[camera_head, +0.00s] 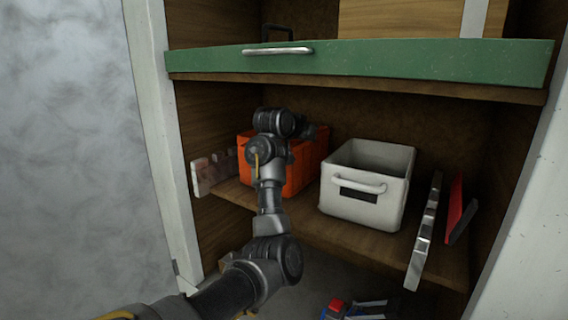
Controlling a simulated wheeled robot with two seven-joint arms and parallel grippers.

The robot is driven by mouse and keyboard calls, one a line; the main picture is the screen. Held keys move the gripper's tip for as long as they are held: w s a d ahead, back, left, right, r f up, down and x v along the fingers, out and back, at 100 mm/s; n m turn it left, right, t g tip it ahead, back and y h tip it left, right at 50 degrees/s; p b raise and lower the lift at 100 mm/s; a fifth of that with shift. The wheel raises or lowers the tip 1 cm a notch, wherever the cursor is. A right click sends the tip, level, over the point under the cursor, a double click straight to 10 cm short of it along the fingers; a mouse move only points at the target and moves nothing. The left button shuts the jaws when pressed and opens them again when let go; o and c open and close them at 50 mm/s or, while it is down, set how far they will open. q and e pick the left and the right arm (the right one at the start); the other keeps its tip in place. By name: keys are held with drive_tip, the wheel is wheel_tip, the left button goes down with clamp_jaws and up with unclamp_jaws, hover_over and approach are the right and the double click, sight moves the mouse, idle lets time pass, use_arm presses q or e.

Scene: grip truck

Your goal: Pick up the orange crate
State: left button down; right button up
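The orange crate (309,160) stands on the wooden shelf, left of the white bin. My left arm comes in from the bottom left and reaches up in front of the crate, hiding its middle. The end of the arm is at the crate's upper part, near its top edge. The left gripper's fingers are not clear behind the arm links, so I cannot tell whether they are open or shut, or whether they touch the crate. My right gripper is not in view.
A white bin (393,205) with a handle stands right of the crate. A silver level-like bar (425,232) and a red piece (455,208) lean at the right. A metallic block (212,171) lies at the left. A green-fronted drawer (400,62) overhangs the shelf.

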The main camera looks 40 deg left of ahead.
use_arm(q)
drive_tip(key=shift+f, duration=0.25)
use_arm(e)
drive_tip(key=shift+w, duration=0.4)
use_arm(q)
drive_tip(key=shift+r, duration=0.2)
idle(0.4)
